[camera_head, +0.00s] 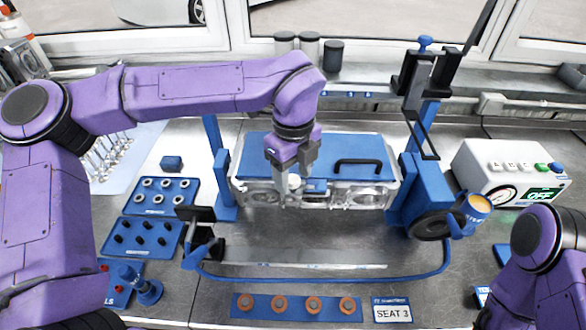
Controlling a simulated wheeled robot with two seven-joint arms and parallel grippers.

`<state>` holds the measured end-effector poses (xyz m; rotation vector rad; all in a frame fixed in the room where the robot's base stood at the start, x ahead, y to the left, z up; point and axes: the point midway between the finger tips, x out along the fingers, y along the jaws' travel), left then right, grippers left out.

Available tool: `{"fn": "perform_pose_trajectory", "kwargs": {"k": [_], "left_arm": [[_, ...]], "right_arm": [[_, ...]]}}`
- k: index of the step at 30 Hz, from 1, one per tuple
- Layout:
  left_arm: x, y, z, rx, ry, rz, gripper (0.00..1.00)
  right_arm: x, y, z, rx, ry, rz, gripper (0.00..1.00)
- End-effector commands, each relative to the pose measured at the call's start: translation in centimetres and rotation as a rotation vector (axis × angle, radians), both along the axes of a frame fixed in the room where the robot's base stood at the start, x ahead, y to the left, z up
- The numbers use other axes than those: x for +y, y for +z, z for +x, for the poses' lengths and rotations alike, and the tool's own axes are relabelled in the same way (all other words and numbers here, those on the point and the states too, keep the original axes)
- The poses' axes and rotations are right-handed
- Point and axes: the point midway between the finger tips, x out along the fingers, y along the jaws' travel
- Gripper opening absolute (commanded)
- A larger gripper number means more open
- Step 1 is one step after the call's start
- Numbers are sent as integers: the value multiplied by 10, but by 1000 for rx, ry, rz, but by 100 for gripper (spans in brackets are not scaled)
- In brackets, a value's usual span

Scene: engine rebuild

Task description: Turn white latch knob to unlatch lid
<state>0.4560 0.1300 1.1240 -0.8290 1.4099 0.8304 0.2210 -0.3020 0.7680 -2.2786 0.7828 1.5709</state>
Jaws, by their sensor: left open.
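The lid (262,155) is a blue panel with a black handle (358,164), lying on top of a silver metal box (345,198) at the middle of the bench. A small white knob (294,183) shows at the front edge of the lid. My left gripper (291,182) points down over this edge with its fingers apart, at the knob. The fingers partly cover the knob, and I cannot tell whether they touch it. Only part of my right arm shows at the lower right; its gripper is out of view.
Blue posts (222,172) flank the box. A blue hose (330,279) loops in front. Blue trays (160,196) with small parts stand left, and a strip with orange pieces (297,306) lies in front.

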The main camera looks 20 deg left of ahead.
Motion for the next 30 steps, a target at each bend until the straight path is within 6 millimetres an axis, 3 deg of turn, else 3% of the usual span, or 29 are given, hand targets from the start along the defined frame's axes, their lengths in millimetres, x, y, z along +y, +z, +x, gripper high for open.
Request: {"fn": "perform_pose_trajectory", "kwargs": {"k": [3, 8, 9, 20, 30], "left_arm": [[0, 0, 0, 0, 0, 0, 56], [0, 0, 0, 1, 0, 0, 4], [0, 0, 0, 1, 0, 0, 1], [1, 0, 0, 0, -23, 1, 1], [1, 2, 1, 0, -222, 2, 1]], "right_arm": [[0, 0, 0, 1, 0, 1, 43], [0, 0, 0, 1, 0, 1, 43], [0, 0, 0, 0, 0, 0, 43], [0, 1, 0, 1, 0, 1, 43], [0, 8, 0, 1, 0, 1, 43]]}}
